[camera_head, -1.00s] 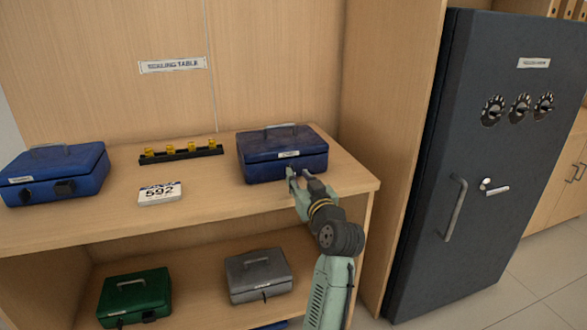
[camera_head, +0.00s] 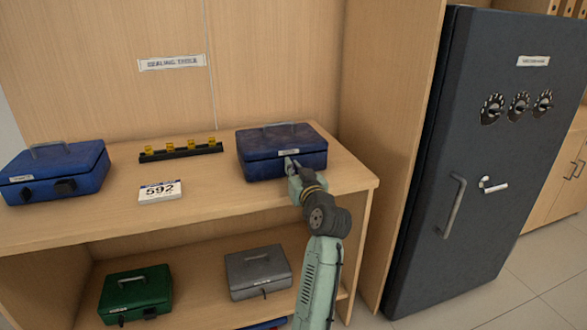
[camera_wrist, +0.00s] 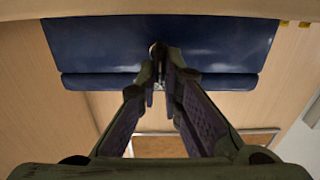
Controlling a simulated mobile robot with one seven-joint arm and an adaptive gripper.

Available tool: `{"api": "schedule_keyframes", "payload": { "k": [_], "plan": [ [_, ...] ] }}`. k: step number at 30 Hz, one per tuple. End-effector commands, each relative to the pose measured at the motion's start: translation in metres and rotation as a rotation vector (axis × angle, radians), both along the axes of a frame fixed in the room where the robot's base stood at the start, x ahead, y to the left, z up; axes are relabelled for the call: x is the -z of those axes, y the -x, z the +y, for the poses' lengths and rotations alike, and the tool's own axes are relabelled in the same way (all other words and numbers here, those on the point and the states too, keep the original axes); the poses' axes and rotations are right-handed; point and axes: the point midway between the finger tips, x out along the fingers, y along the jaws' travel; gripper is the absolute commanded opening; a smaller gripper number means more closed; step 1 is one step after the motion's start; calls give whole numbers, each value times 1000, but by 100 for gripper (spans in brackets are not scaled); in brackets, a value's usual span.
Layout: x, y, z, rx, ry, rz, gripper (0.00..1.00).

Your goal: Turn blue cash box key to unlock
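The blue cash box (camera_head: 265,142) with a dark lid handle stands near the right end of the table. My gripper (camera_head: 291,164) is at its front face, just below the small white label. In the wrist view my gripper (camera_wrist: 160,72) points at the blue box (camera_wrist: 100,45). Its two fingers come close together around a small dark key (camera_wrist: 158,50) at the box front. They look shut on it, but the fingertips hide most of the key. I cannot tell how far the key is turned.
Another blue box (camera_head: 55,172) with black front fittings stands at the left. Green (camera_head: 135,295) and grey (camera_head: 258,272) boxes sit below. A dark safe (camera_head: 470,150) stands right.

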Motion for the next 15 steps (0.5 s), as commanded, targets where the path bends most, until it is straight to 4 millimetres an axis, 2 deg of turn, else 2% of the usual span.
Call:
{"api": "schedule_keyframes", "payload": {
  "k": [15],
  "plan": [
    [0, 0, 0, 0, -3, 1, 0]
  ]
}}
